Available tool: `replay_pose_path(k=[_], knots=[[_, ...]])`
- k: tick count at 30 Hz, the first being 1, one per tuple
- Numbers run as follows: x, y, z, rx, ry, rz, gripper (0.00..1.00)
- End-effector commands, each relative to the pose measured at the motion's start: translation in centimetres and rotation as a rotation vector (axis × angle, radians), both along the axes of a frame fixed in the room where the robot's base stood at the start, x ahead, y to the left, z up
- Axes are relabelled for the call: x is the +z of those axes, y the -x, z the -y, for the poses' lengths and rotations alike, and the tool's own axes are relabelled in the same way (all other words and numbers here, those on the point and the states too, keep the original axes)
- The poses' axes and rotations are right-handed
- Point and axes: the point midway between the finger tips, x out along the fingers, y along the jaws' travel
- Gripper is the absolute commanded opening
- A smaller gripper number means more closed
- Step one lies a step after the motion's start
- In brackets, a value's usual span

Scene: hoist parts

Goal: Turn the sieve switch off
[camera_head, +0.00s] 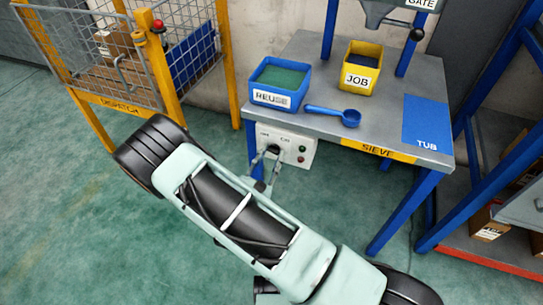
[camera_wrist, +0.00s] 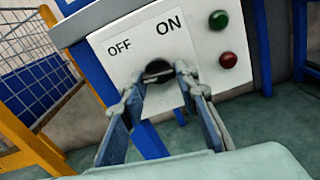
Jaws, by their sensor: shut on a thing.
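The sieve switch is a dark rotary knob (camera_wrist: 158,70) on a white switch box (camera_head: 293,144) under the front left of the sieve table. In the wrist view its white panel (camera_wrist: 148,36) reads OFF at the left and ON at the right. My gripper (camera_wrist: 160,83) has one fingertip on each side of the knob and is shut on it. In the head view my gripper (camera_head: 267,157) reaches the box's front, and my arm comes from below. The fingers partly cover the knob, and I cannot tell which label it points to.
A green lamp (camera_wrist: 218,20) and a red lamp (camera_wrist: 228,60) are right of the knob. On the sieve table (camera_head: 325,62) are a blue REUSE bin (camera_head: 271,98), a yellow JOB bin (camera_head: 349,81) and a blue scoop (camera_head: 349,117). A yellow DISPATCH cage (camera_head: 176,82) stands left.

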Motion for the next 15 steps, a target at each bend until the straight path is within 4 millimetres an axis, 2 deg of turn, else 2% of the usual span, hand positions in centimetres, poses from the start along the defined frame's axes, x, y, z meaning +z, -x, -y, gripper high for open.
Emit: replay_pose_path(k=[15], knots=[[-0.06,0.00,-0.23,0.000,-0.444,0.159,0.04]])
